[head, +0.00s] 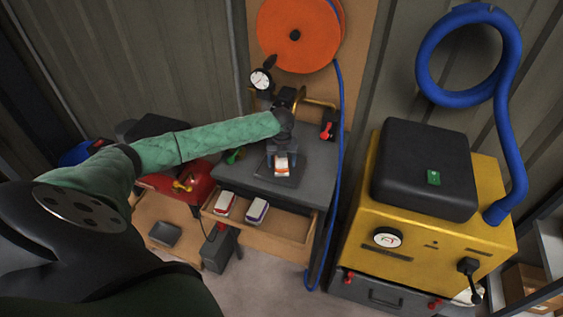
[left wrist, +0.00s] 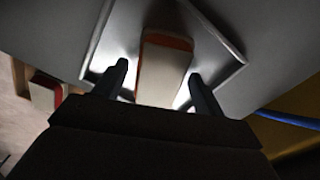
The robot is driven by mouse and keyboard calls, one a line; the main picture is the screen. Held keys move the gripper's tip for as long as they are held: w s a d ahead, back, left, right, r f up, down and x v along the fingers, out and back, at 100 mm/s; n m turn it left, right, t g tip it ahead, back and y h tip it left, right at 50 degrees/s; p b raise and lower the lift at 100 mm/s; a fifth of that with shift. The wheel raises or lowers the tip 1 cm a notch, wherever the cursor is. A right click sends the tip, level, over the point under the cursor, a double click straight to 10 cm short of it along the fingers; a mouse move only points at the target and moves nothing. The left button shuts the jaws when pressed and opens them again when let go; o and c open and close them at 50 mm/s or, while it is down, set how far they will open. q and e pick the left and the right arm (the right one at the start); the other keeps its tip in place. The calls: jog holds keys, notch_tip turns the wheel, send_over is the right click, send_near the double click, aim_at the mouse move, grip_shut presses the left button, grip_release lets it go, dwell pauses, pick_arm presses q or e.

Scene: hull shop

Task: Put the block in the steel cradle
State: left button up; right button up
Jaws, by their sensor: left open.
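A white block with an orange-red edge (head: 281,168) sits inside the rim of a shallow square tray, the steel cradle (head: 292,181), on the grey bench top. In the left wrist view the block (left wrist: 162,68) lies lengthwise inside the cradle's raised metal rim (left wrist: 97,42). My left gripper (head: 283,156) is above the cradle, pointing down. Its open fingers (left wrist: 158,74) stand on either side of the block, with a visible gap at each side. The block's near end is hidden by the gripper body. My right gripper is not in view.
An open wooden drawer (head: 285,236) below the bench holds a red-edged block (head: 225,204) and a purple-edged block (head: 257,211). A blue hose (head: 341,150) hangs at the bench's right side. A yellow machine (head: 440,225) stands further right. A red can (head: 180,187) is at left.

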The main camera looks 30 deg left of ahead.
aim_at(282, 160)
pick_arm(q)
notch_tip(282, 160, up, 4)
jog(key=shift+b, duration=0.8)
notch_tip(282, 160, up, 8)
jog(key=b, duration=0.2)
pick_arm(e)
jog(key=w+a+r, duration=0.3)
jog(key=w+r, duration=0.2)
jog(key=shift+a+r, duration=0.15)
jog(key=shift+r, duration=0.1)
pick_arm(q)
jog(key=shift+d+f, duration=0.1)
jog(key=shift+f, duration=0.05)
